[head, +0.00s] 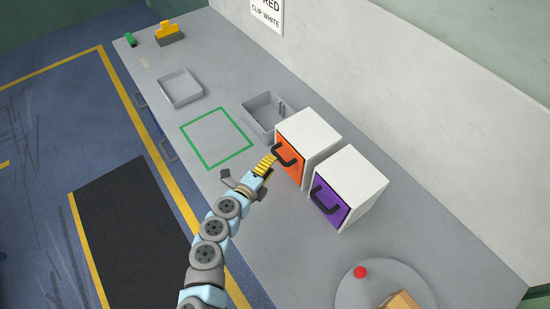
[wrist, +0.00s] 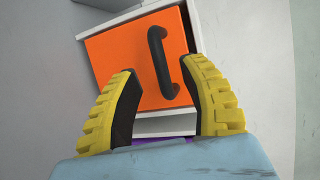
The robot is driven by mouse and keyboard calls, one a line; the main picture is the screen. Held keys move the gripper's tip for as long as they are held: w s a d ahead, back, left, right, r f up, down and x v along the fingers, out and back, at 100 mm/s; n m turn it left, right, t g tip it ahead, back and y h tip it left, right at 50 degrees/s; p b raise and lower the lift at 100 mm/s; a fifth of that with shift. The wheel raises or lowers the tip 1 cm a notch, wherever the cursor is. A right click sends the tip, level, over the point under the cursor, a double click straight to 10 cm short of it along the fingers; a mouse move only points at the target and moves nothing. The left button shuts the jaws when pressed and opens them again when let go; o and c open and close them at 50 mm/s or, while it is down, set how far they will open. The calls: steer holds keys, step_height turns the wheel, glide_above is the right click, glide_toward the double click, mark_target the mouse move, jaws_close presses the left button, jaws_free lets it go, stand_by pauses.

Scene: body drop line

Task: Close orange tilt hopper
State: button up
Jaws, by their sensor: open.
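The orange tilt hopper is a white box (head: 314,130) with an orange front (head: 291,150) and a black handle (head: 284,156). In the wrist view its orange front (wrist: 120,60) fills the middle and sits askew to the white box behind it, looking partly tilted out. The black handle (wrist: 160,62) there runs roughly up and down the picture. My gripper (head: 262,166) is open in front of the orange front. In the wrist view its two yellow-backed fingers (wrist: 162,85) stand on either side of the handle. I cannot tell whether either finger touches it.
A purple-fronted hopper (head: 333,200) stands close beside the orange one. A grey bin (head: 262,112), a green outlined square (head: 217,138) and a shallow tray (head: 181,88) lie beyond. A round grey plate (head: 350,292) holds a red ball (head: 360,272). The counter left of the hoppers is mostly clear.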

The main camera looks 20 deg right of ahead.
steer(key=v, duration=0.6)
steer(key=shift+s+a, duration=0.15)
steer(key=shift+s, duration=0.05)
steer(key=shift+r, duration=0.1)
stand_by(0.3)
